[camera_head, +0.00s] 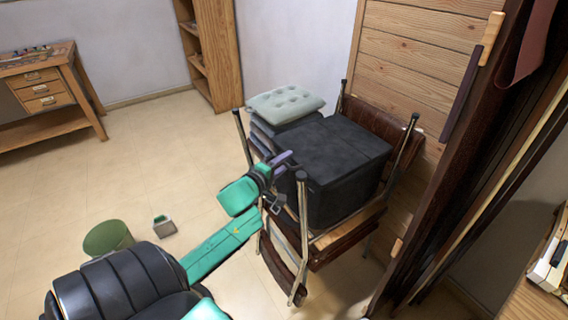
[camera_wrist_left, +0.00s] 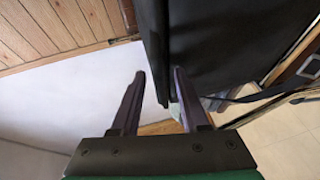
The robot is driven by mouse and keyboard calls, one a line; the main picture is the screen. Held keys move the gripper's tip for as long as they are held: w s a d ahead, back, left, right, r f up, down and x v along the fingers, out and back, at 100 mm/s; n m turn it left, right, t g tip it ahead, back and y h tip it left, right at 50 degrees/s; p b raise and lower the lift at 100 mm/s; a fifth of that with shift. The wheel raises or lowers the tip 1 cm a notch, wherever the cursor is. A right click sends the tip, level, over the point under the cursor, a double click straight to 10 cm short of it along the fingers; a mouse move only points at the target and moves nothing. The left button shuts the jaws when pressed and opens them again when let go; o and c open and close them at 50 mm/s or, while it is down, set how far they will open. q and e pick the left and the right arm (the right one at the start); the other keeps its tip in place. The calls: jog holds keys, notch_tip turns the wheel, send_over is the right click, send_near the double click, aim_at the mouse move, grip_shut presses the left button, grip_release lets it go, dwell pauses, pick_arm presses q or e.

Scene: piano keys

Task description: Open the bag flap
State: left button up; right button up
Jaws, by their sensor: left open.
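A black box-shaped bag (camera_head: 338,180) sits on an upturned chair; its top flap (camera_head: 335,141) looks closed and lies nearly flat. My left gripper (camera_head: 287,163) is open at the bag's near left side, close to the flap's edge. In the left wrist view, the black bag (camera_wrist_left: 220,45) fills the upper middle. A dark hanging edge of it reaches down between the two fingertips of my left gripper (camera_wrist_left: 158,76). I cannot tell whether the fingers touch it. My right gripper is not in view.
Stacked chairs with metal legs (camera_head: 303,225) surround the bag, and one leg stands close to my left gripper. A grey tufted cushion (camera_head: 285,103) lies behind it. A green bin (camera_head: 107,238) stands on the floor at left. Open floor (camera_head: 150,150) lies left of the chairs.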

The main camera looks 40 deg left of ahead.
pick_arm(q)
grip_shut()
dwell(1.4)
